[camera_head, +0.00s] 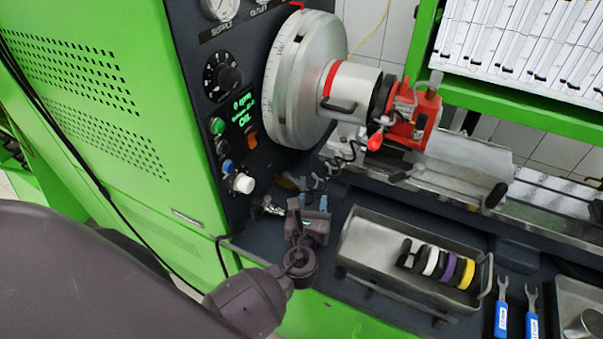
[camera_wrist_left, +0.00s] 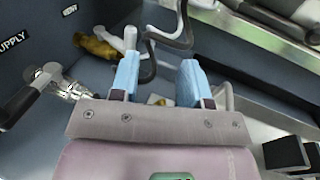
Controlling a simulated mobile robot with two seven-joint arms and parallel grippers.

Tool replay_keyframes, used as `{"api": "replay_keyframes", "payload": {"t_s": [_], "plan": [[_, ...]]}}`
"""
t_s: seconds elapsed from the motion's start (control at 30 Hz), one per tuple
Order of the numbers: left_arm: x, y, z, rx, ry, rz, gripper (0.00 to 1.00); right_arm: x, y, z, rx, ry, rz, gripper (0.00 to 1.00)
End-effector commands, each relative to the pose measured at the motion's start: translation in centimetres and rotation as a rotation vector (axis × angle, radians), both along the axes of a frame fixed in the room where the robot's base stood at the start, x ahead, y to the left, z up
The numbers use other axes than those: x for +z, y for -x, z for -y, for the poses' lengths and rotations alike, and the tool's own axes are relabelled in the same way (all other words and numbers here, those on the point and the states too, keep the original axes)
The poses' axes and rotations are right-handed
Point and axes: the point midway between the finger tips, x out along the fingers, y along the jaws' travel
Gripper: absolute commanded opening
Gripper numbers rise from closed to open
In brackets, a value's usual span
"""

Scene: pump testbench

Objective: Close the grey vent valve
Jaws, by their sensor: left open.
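A grey lever handle (camera_wrist_left: 130,38), which looks like the vent valve's, stands just behind my left gripper's left finger in the left wrist view. A brass-coloured fitting (camera_wrist_left: 95,45) lies beside it, below a small label (camera_wrist_left: 69,10) on the dark panel. My left gripper (camera_wrist_left: 157,80) is open, its two blue fingers apart with nothing clearly held between them. I cannot tell whether a finger touches the handle. In the head view my left gripper (camera_head: 311,192) is low by the panel's foot and covers part of the valve area. My right gripper is not in view.
A chrome valve with a dark lever (camera_wrist_left: 30,95) sits left of the gripper, near the SUPPLY label. A black hose (camera_wrist_left: 150,60) loops close to the fingers. A metal tray (camera_head: 375,246) with coloured rings stands to the right; blue-handled wrenches (camera_head: 501,318) lie beyond it.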

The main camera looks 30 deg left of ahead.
Motion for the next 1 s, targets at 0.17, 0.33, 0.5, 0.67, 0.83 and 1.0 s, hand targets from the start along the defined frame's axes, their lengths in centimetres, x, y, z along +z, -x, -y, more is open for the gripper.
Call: {"api": "replay_keyframes", "payload": {"t_s": [0.17, 0.33, 0.5, 0.67, 0.83, 1.0], "plan": [[-1.1, 1.0, -1.3, 0.135, -0.041, -0.016, 0.42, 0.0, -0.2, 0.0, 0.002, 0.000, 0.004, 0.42], [-1.0, 0.7, -2.1, 0.167, -0.047, -0.012, 0.42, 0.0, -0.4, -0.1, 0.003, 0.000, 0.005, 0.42], [-0.9, -1.2, -3.1, 0.165, -0.049, -0.011, 0.42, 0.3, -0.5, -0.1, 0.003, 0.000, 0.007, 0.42], [-0.9, -3.7, -4.5, 0.165, -0.048, -0.011, 0.42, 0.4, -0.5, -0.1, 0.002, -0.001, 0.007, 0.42], [-1.0, -6.0, -5.8, 0.165, -0.047, -0.013, 0.42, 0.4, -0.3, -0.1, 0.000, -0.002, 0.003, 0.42], [-1.0, -7.6, -6.6, 0.164, -0.047, -0.013, 0.42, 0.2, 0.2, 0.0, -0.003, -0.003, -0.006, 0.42]]}}
